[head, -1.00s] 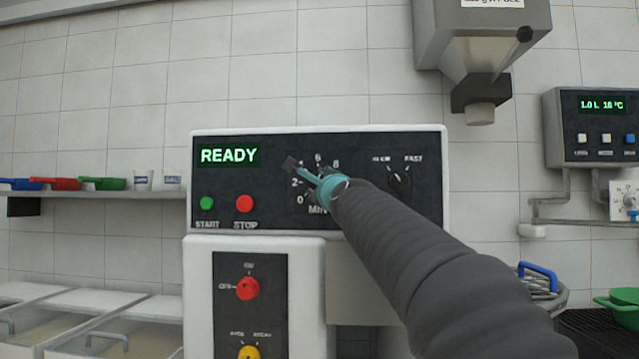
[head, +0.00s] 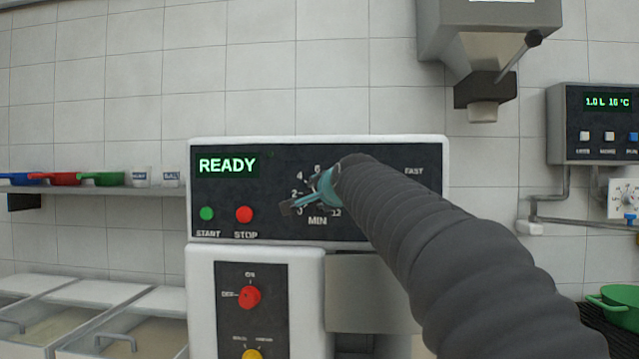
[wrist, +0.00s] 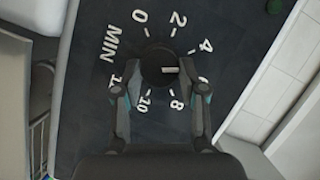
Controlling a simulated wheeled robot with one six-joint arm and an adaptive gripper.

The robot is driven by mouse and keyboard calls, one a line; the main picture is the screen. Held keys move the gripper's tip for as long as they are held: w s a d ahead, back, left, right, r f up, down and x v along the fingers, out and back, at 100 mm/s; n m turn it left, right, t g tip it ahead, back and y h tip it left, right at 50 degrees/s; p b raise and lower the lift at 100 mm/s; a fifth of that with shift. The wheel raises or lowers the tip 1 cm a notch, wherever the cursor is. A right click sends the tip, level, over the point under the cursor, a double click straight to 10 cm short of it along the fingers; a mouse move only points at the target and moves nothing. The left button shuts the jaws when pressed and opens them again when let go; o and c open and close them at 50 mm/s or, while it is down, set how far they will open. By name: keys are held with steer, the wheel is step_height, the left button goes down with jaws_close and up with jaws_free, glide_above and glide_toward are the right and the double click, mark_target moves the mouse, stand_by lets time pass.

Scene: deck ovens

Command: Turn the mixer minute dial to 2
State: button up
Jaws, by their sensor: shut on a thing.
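The mixer minute dial (wrist: 152,60) is a round black knob with a white pointer mark, in the middle of a ring of white numbers in the wrist view. The mark points right, roughly toward the 6, whose label is partly covered by a finger. The 2 (wrist: 180,20) shows clearly above the knob. My gripper (wrist: 159,84) is shut on the dial, with one finger on each side. In the head view, my gripper (head: 308,198) is at the MIN scale on the mixer panel (head: 275,222) and hides most of the knob.
The panel has a READY display (head: 227,165), a green START button (head: 207,213) and a red STOP button (head: 244,214). A red switch (head: 250,296) is below. My arm covers much of the speed selector area. A dispenser (head: 482,90) hangs at upper right.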

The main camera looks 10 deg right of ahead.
steer(key=n+g+h, duration=0.1)
steer(key=n, duration=0.2)
steer(key=n+g+h, duration=0.1)
steer(key=n+h, duration=0.1)
steer(key=n, duration=0.1)
steer(key=a+n+g+h, duration=0.1)
steer(key=n, duration=0.2)
steer(key=shift+w+r+h, duration=0.15)
steer(key=shift+r+h, duration=0.1)
steer(key=shift+h, duration=0.15)
stand_by(0.5)
steer(key=o, duration=1.1)
steer(key=shift+o, duration=0.2)
steer(key=v, duration=1.2)
steer(key=shift+w+a+r, duration=0.1)
steer(key=shift+r, duration=0.05)
